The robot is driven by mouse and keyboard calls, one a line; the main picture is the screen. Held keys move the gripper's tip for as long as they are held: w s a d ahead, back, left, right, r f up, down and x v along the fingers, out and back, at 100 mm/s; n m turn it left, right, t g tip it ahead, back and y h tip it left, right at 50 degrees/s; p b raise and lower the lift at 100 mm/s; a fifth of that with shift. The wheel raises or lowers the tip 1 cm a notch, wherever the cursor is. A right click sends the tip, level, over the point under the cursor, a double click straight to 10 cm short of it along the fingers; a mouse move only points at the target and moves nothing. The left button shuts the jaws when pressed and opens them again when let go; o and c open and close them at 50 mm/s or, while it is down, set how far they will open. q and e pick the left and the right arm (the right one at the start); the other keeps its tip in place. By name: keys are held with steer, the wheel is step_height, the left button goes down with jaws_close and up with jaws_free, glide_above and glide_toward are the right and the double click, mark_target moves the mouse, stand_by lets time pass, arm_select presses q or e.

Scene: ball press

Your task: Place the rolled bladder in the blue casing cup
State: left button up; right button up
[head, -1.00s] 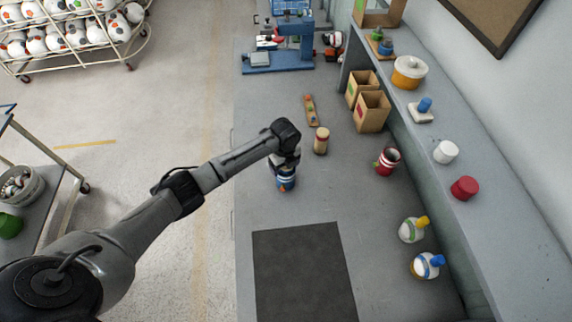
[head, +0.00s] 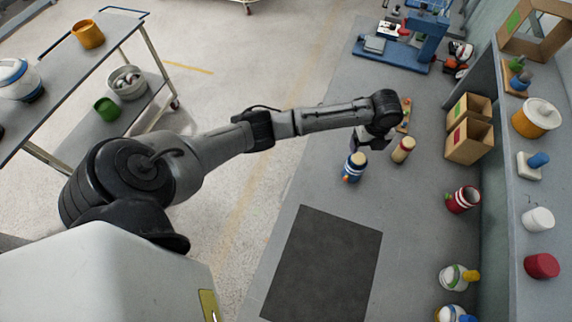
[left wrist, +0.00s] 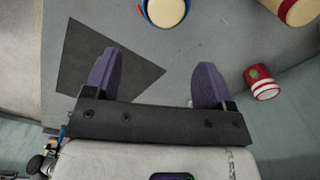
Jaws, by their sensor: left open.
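The blue casing cup (head: 353,172), blue with white bands, stands upright on the grey bench. A cream round top fills its mouth, which looks like the rolled bladder (head: 357,158) seated inside; its lower part is hidden by the cup. The cup also shows at the top edge of the left wrist view (left wrist: 144,12), with the cream disc (left wrist: 166,10) inside its rim. My left gripper (head: 371,143) is just beyond the cup, apart from it. Its two purple fingers (left wrist: 156,82) are spread with nothing between them. My right gripper is not in view.
A tan cylinder with a red band (head: 403,150) stands close to my left gripper. A red and white cup (head: 463,199), cardboard boxes (head: 469,142) and a blue press (head: 393,50) are along the bench. The dark mat (head: 325,265) is clear.

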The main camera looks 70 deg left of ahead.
arm_select(q)
steer(key=s+d+f+n+t+h, duration=0.1)
steer(key=s+d+f+n, duration=0.4)
steer(key=s, duration=0.3)
steer(key=s+d+f+n+t, duration=0.1)
steer(key=s+d+f+n, duration=0.1)
steer(key=s+d+f, duration=0.5)
steer(key=s+r+n, duration=0.3)
steer(key=s+n, duration=0.3)
steer(key=s, duration=0.3)
steer(key=s+r+n+t, duration=0.1)
steer(key=s+r+n, duration=0.2)
steer(key=s+n, duration=0.3)
steer(key=s, duration=0.3)
steer(key=shift+s+r+t+y, duration=0.2)
steer(key=shift+t+y, duration=0.1)
steer(key=shift+y, duration=0.1)
